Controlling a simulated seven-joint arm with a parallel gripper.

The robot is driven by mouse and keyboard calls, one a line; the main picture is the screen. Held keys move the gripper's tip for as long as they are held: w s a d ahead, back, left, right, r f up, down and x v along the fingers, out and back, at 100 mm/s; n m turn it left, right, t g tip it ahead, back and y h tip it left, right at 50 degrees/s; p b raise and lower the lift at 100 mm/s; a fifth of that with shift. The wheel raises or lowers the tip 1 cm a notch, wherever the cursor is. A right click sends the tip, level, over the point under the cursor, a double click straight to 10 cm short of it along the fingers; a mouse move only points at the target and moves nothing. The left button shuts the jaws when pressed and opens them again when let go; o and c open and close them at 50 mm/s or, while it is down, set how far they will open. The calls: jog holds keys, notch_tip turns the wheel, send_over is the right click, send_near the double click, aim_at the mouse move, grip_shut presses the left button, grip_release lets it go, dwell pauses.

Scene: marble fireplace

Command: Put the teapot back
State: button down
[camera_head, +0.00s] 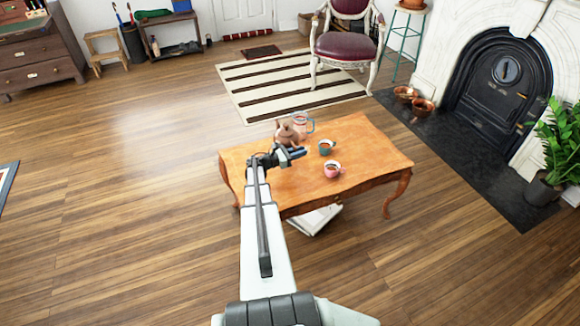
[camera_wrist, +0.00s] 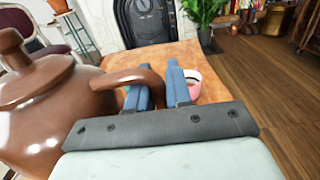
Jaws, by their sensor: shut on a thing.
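A brown teapot (camera_head: 288,132) with a lid is at the left part of the wooden table (camera_head: 370,148). It fills the left of the wrist view (camera_wrist: 50,100), its loop handle (camera_wrist: 128,76) reaching toward my fingers. My gripper (camera_head: 297,153) is shut on the handle; its blue fingers also show in the wrist view (camera_wrist: 160,85). The teapot looks upright. Its base is hidden, so I cannot tell whether it touches the table.
A glass jug (camera_head: 304,121) stands close behind the teapot. A teal mug (camera_head: 326,147) and a pink mug (camera_head: 333,170) stand on the table to the right. The table's right side is clear. White books (camera_head: 314,218) lie below the table's front edge.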

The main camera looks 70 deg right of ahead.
jog(key=shift+s+d+f, duration=0.15)
jog(key=shift+s+d, duration=0.05)
jog(key=shift+s, duration=0.7)
jog(key=shift+f, duration=4.8)
jog(key=c, duration=1)
grip_release()
jog(key=shift+f, duration=0.15)
jog(key=shift+c, duration=0.2)
jog(key=v, duration=1.2)
jog(key=shift+w, duration=0.4)
jog(key=shift+w+a, duration=0.45)
